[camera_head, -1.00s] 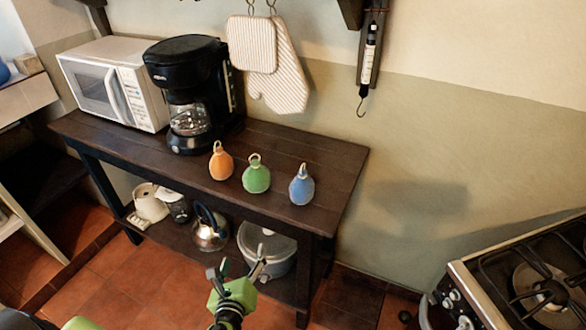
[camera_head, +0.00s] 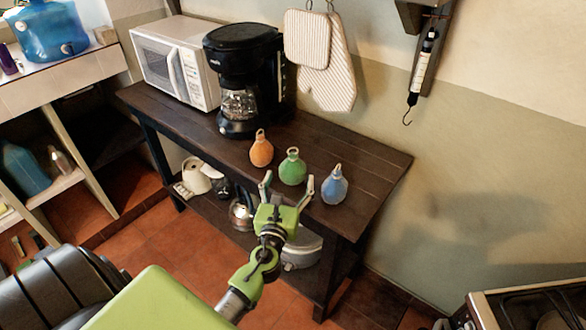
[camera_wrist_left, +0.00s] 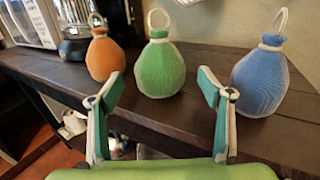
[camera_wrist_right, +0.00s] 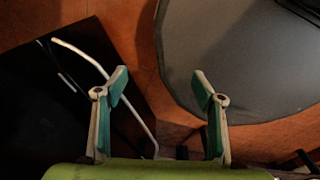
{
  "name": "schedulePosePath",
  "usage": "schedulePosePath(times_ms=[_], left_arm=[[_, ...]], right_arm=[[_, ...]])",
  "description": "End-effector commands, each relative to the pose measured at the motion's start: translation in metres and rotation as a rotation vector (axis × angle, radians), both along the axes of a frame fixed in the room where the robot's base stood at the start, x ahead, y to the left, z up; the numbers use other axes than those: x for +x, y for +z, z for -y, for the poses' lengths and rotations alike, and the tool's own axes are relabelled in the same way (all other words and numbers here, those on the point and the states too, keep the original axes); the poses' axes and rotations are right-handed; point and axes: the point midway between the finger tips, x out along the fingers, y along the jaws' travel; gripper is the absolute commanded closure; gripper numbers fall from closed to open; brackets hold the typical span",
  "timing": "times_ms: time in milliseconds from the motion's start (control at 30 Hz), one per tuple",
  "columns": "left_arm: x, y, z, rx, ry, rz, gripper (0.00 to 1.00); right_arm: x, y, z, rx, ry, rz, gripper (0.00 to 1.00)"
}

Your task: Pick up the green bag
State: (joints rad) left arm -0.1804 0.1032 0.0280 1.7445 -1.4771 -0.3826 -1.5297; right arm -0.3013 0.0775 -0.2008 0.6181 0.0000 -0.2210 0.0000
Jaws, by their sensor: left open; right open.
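The green bag (camera_head: 292,167) stands upright on the dark wooden table, between an orange bag (camera_head: 261,149) and a blue bag (camera_head: 335,185). It has a loop at its top. My left gripper (camera_head: 288,186) is open and empty in front of the green bag, at the table's front edge. In the left wrist view the green bag (camera_wrist_left: 160,70) stands beyond and between the open fingertips (camera_wrist_left: 160,88), apart from them. My right gripper (camera_wrist_right: 161,88) is open and empty in the right wrist view, above the floor area. It is not seen in the head view.
The table (camera_head: 380,165) also bears a black coffee maker (camera_head: 243,80) and a white microwave (camera_head: 175,62). Oven mitts (camera_head: 325,65) hang on the wall behind. A kettle (camera_head: 242,213) and pots stand on the lower shelf. A stove (camera_head: 530,305) is at the lower right.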

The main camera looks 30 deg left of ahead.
Motion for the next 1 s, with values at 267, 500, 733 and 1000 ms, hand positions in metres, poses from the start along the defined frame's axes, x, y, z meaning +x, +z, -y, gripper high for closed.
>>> schedulePosePath(times_ms=[267, 500, 733, 1000], left_arm=[[0.036, 0.003, -0.014, -0.001, 0.0, 0.001, 0.28], [0.047, 0.002, -0.019, 0.0, 0.0, -0.001, 0.28], [0.047, 0.002, -0.019, 0.0, -0.001, -0.001, 0.49], [0.047, 0.002, -0.019, -0.001, 0.0, 0.001, 0.75]], right_arm=[[0.002, 0.007, 0.005, -0.006, -0.003, 0.003, 0.37], [0.003, 0.008, 0.005, -0.006, -0.002, 0.005, 0.37], [0.003, 0.008, 0.004, -0.005, 0.001, 0.005, 0.37], [0.003, 0.008, 0.003, -0.003, 0.002, 0.006, 0.37]])
